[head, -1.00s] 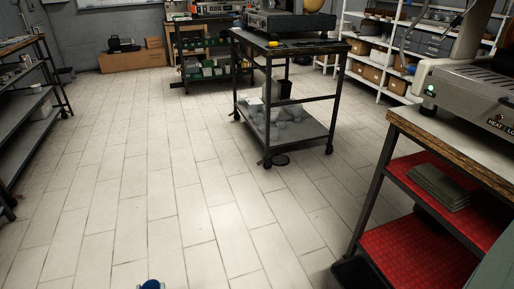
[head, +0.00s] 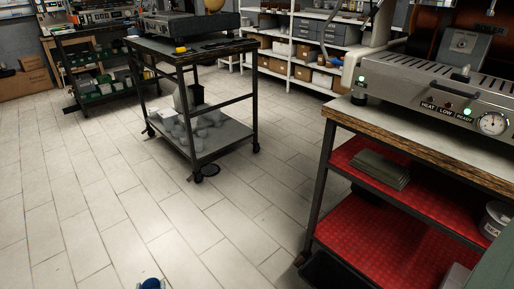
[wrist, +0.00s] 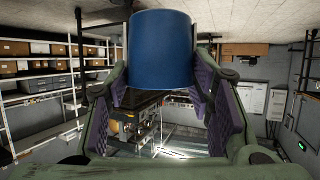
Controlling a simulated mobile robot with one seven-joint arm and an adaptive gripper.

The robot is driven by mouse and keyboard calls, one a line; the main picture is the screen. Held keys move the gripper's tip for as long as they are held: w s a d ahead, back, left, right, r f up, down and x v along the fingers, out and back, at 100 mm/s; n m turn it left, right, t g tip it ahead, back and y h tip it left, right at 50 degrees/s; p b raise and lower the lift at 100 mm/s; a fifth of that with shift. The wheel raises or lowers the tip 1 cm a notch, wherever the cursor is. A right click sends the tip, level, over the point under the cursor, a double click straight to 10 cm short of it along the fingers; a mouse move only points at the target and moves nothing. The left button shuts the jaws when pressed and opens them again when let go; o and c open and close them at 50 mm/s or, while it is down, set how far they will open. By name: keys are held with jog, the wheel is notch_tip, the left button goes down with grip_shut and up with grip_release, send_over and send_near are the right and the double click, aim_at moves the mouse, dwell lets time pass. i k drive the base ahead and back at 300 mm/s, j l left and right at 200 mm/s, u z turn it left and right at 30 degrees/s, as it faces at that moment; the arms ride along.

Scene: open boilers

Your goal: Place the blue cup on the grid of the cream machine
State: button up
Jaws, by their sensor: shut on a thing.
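The blue cup (wrist: 160,50) is at the top middle of the wrist view, between the two fingers of my gripper (wrist: 160,85). The gripper is shut on it, one finger on each side. In the head view only a small blue bit shows at the bottom edge (head: 151,284). The cream machine (head: 440,90) stands at the right on a wooden-edged bench, with slots on top, small lights and a round gauge. It is cut off by the picture's right edge, and I cannot make out which part is its grid. The cup is apart from it.
The bench (head: 337,107) has red lower shelves with folded cloths (head: 381,169). A dark wheeled cart (head: 150,45) stands at the middle left. White shelving (head: 291,40) lines the back. The tiled floor (head: 140,215) is open at left and centre.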

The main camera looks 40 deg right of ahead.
aim_at(420, 63)
jog(key=z, duration=1.35)
